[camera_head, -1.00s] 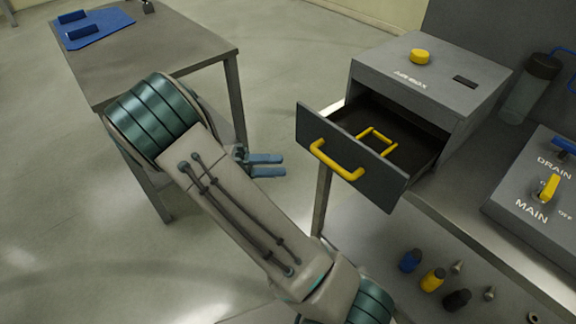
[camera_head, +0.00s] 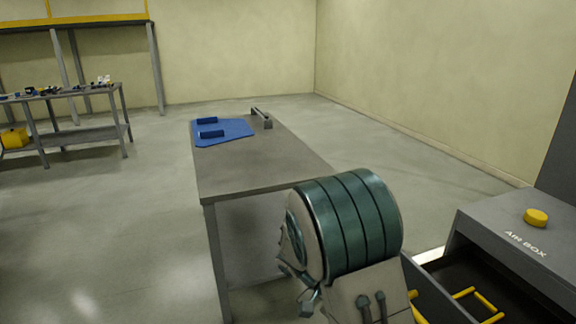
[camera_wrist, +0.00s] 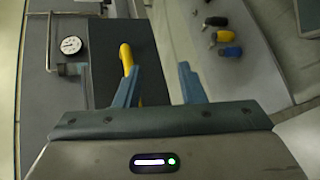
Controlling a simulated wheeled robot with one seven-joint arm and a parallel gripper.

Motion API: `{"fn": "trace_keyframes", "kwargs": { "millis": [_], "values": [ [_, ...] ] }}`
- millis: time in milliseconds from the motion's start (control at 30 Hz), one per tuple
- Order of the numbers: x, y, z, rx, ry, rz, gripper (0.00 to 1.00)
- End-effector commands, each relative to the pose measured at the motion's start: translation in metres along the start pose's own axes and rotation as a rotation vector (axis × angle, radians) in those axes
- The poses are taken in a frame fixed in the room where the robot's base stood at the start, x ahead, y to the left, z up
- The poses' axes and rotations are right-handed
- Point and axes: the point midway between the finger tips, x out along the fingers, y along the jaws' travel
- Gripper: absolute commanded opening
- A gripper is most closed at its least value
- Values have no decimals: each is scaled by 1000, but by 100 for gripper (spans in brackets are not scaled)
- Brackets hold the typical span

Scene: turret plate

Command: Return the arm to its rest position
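My arm is bent in front of the open drawer, with its teal-banded joint large in the head view. My gripper shows in the wrist view (camera_wrist: 158,66); its two blue fingers stand apart with nothing between them. The dark drawer front with its yellow handle (camera_wrist: 126,58) lies beyond the left finger, and the handle looks clear of the fingers. In the head view the fingers are mostly hidden by the arm or cut off by the lower edge.
The grey AIM BOX (camera_head: 515,245) has a yellow button (camera_head: 536,218) on top and its drawer (camera_head: 440,295) open. A grey table (camera_head: 255,175) with a blue mat (camera_head: 235,127) stands beyond my arm. A workbench (camera_head: 75,95) is far left. Open floor lies between them.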

Motion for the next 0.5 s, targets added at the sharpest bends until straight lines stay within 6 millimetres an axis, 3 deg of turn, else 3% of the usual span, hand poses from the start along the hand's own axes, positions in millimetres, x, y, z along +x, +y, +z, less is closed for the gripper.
{"fn": "trace_keyframes", "kwargs": {
  "millis": [200,500],
  "values": [
    [16,9,22,-149,11,-360,36],
    [17,18,50,-261,183,-788,36]
  ]
}}
